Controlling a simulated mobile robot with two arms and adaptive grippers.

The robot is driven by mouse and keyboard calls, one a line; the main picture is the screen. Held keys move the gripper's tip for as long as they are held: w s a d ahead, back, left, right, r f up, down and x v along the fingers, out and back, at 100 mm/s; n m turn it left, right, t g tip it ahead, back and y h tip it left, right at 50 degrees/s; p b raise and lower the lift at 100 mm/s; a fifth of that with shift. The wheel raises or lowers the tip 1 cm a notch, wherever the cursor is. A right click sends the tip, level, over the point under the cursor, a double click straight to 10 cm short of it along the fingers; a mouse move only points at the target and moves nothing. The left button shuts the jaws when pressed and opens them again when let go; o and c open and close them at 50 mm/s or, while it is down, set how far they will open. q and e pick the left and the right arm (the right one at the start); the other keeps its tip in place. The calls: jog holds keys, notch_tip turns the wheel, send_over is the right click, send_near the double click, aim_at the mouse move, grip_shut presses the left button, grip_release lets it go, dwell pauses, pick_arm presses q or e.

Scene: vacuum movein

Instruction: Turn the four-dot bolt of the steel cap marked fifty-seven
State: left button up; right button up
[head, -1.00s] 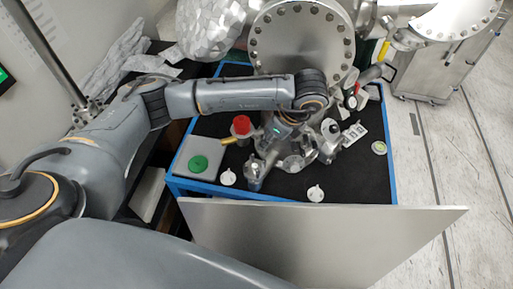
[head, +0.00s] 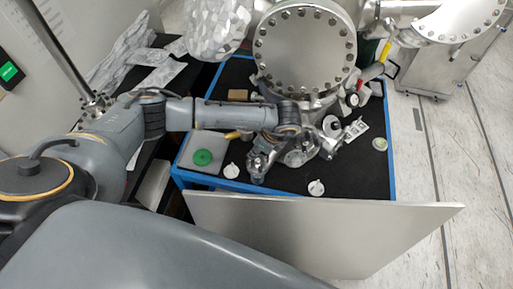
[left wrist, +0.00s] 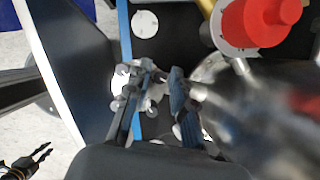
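A large round steel cap (head: 305,52), ringed with bolts, stands upright at the back of the black-topped bench in the head view. I cannot read a number or dots on it, nor tell whether it is the cap marked fifty-seven. My left gripper (head: 258,172) points down near the front of the bench, beside several steel fittings. In the left wrist view its two dark fingers (left wrist: 153,100) are apart, with nothing clearly held between them. A pale round piece (left wrist: 124,82) shows behind the left finger. A small black claw, apparently my right gripper (left wrist: 44,152), looks open.
A red knob (left wrist: 262,20) stands close to the left gripper. White discs (head: 231,171) (head: 316,187) lie along the blue front edge. A grey box with a green disc (head: 202,157) is at the bench's left. A broad panel (head: 320,235) stands in front.

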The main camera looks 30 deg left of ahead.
pick_arm(q)
grip_shut()
jog(key=m+b, duration=0.2)
jog(key=shift+f+t+b, duration=0.2)
jog(key=shift+t+b, duration=0.1)
jog(key=shift+t, duration=0.1)
jog(key=m+t+h+b, duration=0.1)
jog(key=m+b, duration=0.3)
jog(key=b, duration=0.2)
jog(key=m+t+h+b, duration=0.1)
jog(key=m+b, duration=0.3)
jog(key=b, duration=0.2)
jog(key=m+t+h+b, duration=0.1)
jog(key=m+b, duration=0.3)
jog(key=b, duration=0.2)
jog(key=shift+s+a+f+h, duration=0.1)
jog(key=shift+s+a+h, duration=0.1)
jog(key=shift+s+h, duration=0.1)
jog(key=m+b, duration=0.2)
jog(key=shift+r+h+b, duration=0.2)
jog(key=shift+h+b, duration=0.1)
jog(key=shift+r+m, duration=0.1)
jog(key=shift+m, duration=0.2)
